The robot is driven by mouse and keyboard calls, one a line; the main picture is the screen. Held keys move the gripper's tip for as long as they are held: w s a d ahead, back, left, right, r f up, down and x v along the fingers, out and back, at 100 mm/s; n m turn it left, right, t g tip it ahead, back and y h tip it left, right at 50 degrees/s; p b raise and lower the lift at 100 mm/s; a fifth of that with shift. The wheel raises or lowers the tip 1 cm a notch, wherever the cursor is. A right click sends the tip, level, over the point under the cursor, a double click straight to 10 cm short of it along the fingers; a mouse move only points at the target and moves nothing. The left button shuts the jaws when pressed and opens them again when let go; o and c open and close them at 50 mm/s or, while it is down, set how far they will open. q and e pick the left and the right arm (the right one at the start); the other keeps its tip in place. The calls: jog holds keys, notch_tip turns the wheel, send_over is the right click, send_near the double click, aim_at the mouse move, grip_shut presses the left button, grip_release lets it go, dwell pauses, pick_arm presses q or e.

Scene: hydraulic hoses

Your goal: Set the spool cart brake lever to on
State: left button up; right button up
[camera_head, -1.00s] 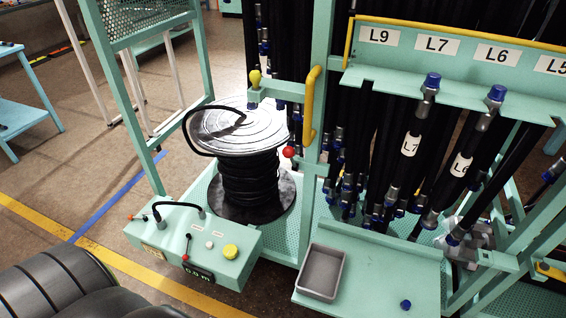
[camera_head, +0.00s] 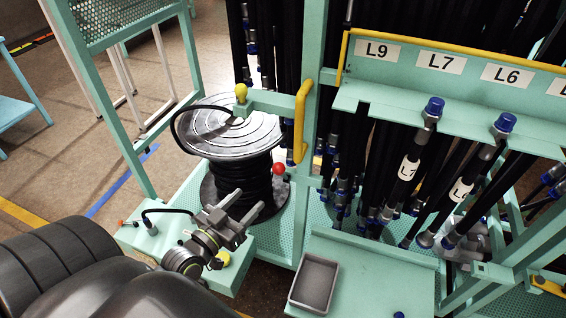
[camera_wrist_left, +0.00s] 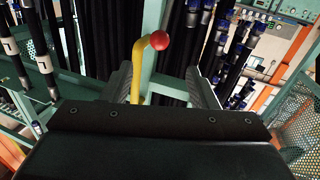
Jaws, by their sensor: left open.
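The brake lever shows as a red ball knob (camera_head: 278,169) beside the rack post, to the right of the hose spool (camera_head: 240,175). My left gripper (camera_head: 236,218) is open and empty above the control box, in front of the spool. It is left of and nearer than the red knob, and apart from it. Any on/off marking is not legible. My right gripper is not in view.
The control box (camera_head: 140,241) is partly hidden under my left arm. A yellow handle (camera_head: 301,115) and a yellow knob (camera_head: 241,92) stand near the spool top. A grey bin (camera_head: 315,284) sits on the shelf at right. Black hoses hang behind.

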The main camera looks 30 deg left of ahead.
aim_at(283, 165)
pick_arm(q)
jog(key=w, duration=0.5)
jog(key=w+p, duration=0.1)
jog(key=w, duration=0.4)
jog(key=w+p, duration=0.1)
jog(key=w, duration=0.3)
jog(key=shift+w+d, duration=0.3)
jog(key=shift+w, duration=0.7)
jog(key=shift+c, duration=0.4)
grip_shut()
